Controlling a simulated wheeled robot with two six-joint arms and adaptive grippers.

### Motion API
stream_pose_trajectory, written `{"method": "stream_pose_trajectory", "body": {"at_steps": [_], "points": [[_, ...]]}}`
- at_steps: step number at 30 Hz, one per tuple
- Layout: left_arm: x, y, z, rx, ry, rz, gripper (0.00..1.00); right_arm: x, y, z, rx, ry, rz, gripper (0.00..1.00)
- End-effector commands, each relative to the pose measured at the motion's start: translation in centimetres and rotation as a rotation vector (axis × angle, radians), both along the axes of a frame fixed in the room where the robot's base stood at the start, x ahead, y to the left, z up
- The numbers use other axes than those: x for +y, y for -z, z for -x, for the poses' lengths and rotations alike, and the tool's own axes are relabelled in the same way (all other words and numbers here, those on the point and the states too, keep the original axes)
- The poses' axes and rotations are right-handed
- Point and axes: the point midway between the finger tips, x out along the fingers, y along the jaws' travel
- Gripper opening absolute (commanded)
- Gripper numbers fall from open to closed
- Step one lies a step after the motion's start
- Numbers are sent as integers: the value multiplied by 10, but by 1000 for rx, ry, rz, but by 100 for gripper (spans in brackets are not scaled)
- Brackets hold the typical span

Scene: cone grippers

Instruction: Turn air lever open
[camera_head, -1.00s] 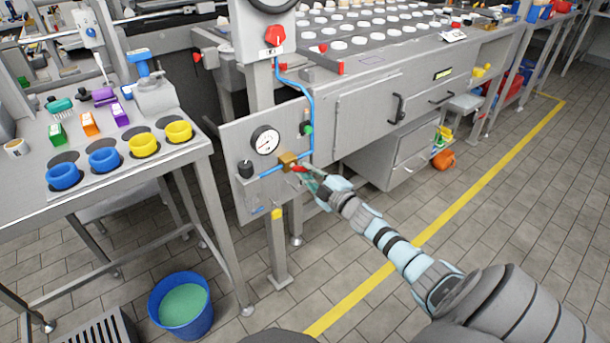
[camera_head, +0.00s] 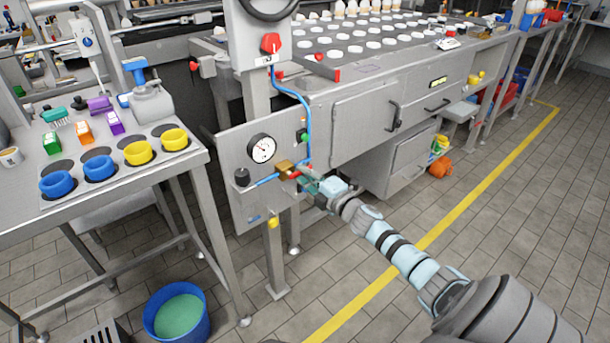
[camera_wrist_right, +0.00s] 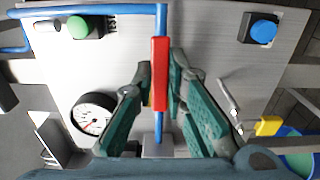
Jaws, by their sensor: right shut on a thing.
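The air lever (camera_wrist_right: 160,73) is a red bar on a brass valve (camera_head: 284,168), low on the grey panel (camera_head: 236,150). My right gripper (camera_head: 309,181) reaches it from the lower right in the head view and mostly covers it. In the right wrist view the dark green fingers of my right gripper (camera_wrist_right: 160,85) are closed on either side of the lever. The lever appears in line with the blue air pipe (camera_wrist_right: 161,22) in that view. The valve body is mostly hidden there. My left gripper is not in view.
A pressure gauge (camera_head: 261,149), a black knob (camera_head: 242,177) and a green button (camera_head: 301,135) sit on the panel near the valve. A table (camera_head: 190,160) stands left, with a blue bucket (camera_head: 176,312) on the floor. The tiled floor at right is free.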

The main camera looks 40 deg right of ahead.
Motion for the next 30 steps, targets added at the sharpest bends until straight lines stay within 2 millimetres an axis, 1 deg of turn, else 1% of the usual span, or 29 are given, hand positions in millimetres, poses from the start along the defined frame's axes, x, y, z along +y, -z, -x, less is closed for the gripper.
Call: {"method": "stream_pose_trajectory", "body": {"at_steps": [9, 10, 13, 14, 23, 26, 29, 30], "points": [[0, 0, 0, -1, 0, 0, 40, 0, 1, 0, 2, 0, 3, 0], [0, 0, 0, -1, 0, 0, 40, 0, 1, 0, 2, 0, 3, 16], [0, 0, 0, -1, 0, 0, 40, 0, 1, 0, 2, 0, 2, 32], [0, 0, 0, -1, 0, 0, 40, 0, 1, 0, 1, 0, 2, 33], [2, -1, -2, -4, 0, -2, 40, 0, 1, 0, 1, 0, -16, 33], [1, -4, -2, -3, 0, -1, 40, 0, 3, 0, -3, 0, -128, 33], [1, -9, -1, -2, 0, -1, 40, 2, 11, 0, -7, 1, -369, 33], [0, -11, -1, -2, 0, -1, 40, 4, 14, 0, -10, 1, -493, 33]]}}
